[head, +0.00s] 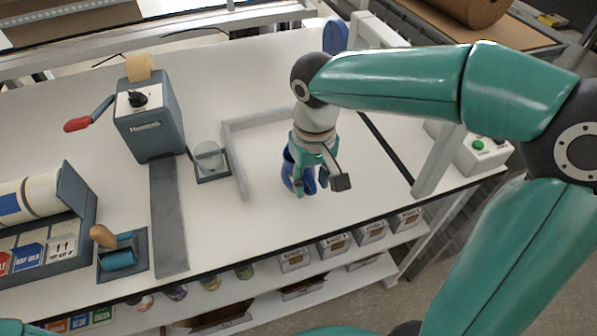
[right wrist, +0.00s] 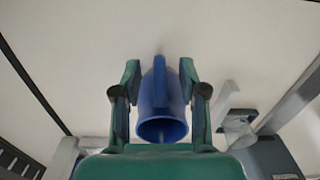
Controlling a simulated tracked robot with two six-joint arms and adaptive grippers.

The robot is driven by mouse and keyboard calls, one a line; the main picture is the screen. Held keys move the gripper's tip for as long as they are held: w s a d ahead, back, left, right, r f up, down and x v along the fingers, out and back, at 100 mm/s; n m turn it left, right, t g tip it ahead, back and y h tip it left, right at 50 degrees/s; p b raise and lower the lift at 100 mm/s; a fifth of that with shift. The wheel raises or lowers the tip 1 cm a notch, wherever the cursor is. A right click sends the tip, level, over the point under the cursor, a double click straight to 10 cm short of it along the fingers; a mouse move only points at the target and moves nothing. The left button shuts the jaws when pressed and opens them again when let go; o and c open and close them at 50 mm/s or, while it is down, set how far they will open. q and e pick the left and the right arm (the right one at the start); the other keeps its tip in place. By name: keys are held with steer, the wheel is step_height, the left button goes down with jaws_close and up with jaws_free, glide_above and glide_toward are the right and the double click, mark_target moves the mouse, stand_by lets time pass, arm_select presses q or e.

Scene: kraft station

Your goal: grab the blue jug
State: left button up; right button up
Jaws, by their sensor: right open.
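The blue jug (head: 287,168) stands on the white bench in the head view, largely hidden behind my right gripper (head: 311,187). In the right wrist view the jug (right wrist: 161,104) sits between the two fingers of the right gripper (right wrist: 160,70), its round mouth toward the camera and its handle pointing up the picture. The fingers are open, one on each side of the jug. I cannot tell whether either finger touches it. My left gripper is not in view.
A clear cup (head: 209,158) on a small dark stand and a grey dispenser with a red-handled lever (head: 150,120) are to the left. A grey frame (head: 235,160) lies beside the jug. A control box with a green button (head: 482,153) is to the right.

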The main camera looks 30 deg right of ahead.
jaws_close()
steer(key=shift+r, duration=0.15)
stand_by(0.7)
